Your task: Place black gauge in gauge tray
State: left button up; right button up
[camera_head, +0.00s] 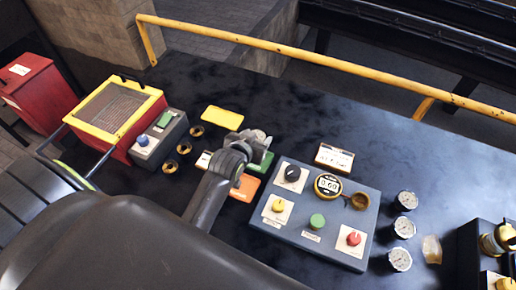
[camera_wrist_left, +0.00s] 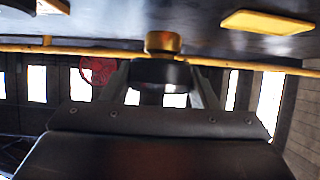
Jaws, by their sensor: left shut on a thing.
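My left gripper (camera_head: 245,150) is over the bench, above the coloured plates. In the left wrist view its fingers (camera_wrist_left: 162,80) are shut on a dark round piece (camera_wrist_left: 163,72) with a brass-coloured end (camera_wrist_left: 162,43). It may be the black gauge; its face is hidden. The yellow plate (camera_head: 222,117) lies just beyond the gripper and also shows in the left wrist view (camera_wrist_left: 266,22). The green plate (camera_head: 264,163) and orange plate (camera_head: 245,188) are partly covered by the gripper and arm. Which item is the gauge tray I cannot tell. My right gripper is not in view.
A grey control panel (camera_head: 270,222) with knobs and a round display (camera_head: 327,185) stands right of the gripper. Several brass rings (camera_head: 184,148) and a grey switch box (camera_head: 150,155) are left. White-faced gauges (camera_head: 404,228) lie at right. A yellow rail (camera_head: 300,53) runs behind.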

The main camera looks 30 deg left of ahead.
pick_arm(q)
notch_tip(320, 180, down, 2)
jog(key=shift+s+d+f, duration=0.1)
notch_tip(320, 180, down, 4)
jog(key=shift+r+p, duration=0.25)
jog(key=shift+p, duration=0.05)
jog(key=shift+f, duration=0.5)
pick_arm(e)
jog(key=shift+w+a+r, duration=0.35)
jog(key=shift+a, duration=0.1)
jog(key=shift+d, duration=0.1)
pick_arm(q)
jog(key=shift+f, duration=0.2)
jog(key=o, duration=1.1)
jog(key=shift+c, duration=0.2)
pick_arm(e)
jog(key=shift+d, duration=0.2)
pick_arm(q)
jog(key=shift+r, duration=0.1)
